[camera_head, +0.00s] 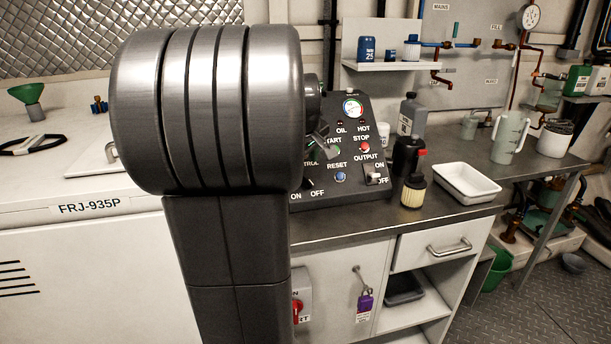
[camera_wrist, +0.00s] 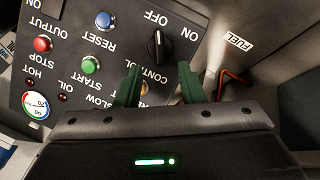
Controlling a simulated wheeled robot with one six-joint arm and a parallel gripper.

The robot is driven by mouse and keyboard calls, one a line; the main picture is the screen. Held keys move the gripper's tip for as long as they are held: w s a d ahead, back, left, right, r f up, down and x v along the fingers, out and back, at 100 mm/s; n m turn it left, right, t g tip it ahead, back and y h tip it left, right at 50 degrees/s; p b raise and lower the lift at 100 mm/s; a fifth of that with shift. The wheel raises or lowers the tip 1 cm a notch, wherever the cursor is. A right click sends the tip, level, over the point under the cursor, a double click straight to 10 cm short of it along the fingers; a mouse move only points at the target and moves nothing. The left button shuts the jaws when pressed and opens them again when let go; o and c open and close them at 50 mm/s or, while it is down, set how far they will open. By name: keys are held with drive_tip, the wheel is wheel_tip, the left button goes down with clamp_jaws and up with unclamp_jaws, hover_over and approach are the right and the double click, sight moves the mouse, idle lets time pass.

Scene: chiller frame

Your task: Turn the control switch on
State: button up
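The control switch (camera_wrist: 155,47) is a black rotary knob on the dark panel, upside down in the wrist view. A pale mark on it seems to point towards OFF; ON is printed to the right of OFF. My gripper (camera_wrist: 160,80) is open, its two green fingers apart with nothing held between them. The fingertips are short of the knob in the picture and overlap the CONTROL label; contact with the panel cannot be told. In the head view my arm hides part of the panel (camera_head: 345,110) and most of my gripper (camera_head: 322,145); the switch (camera_head: 309,183) shows at the arm's edge.
Start (camera_wrist: 91,65), reset (camera_wrist: 104,20) and stop (camera_wrist: 43,43) buttons and a round gauge (camera_wrist: 36,103) share the panel. A dark bottle (camera_head: 406,155), a grey jug (camera_head: 412,115) and a white tray (camera_head: 466,181) stand on the counter to the right.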

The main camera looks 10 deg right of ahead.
sight(307, 176)
drive_tip(key=x, duration=0.7)
drive_tip(key=shift+b, duration=0.3)
drive_tip(key=shift+r, duration=0.1)
clamp_jaws()
